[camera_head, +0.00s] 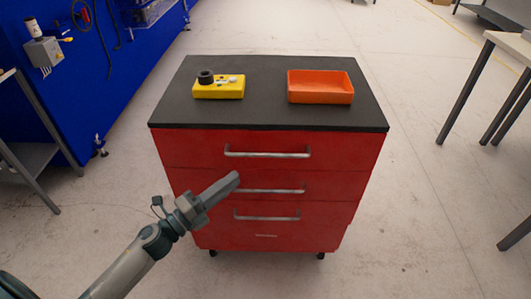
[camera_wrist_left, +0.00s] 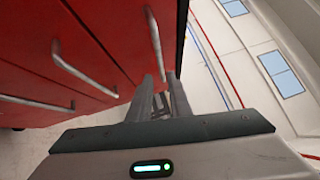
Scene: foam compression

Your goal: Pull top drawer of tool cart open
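The red tool cart (camera_head: 270,240) stands upright in the middle of the head view with its drawer fronts facing me. The top drawer (camera_head: 195,148) looks shut and has a horizontal metal handle (camera_head: 267,154), which also shows in the left wrist view (camera_wrist_left: 155,45). My left gripper (camera_head: 236,177) is in front of the cart, below and left of that handle and near the second handle's left end. In the left wrist view its two fingers (camera_wrist_left: 161,76) stand apart, with nothing gripped between them. They point toward the top handle but look clear of it. My right gripper is out of view.
The second handle (camera_head: 272,190) and third handle (camera_head: 267,216) sit lower on the cart. A yellow block with parts (camera_head: 220,91) and an orange tray (camera_head: 320,87) rest on the black top. Tables stand at both sides; the floor right of the cart is clear.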

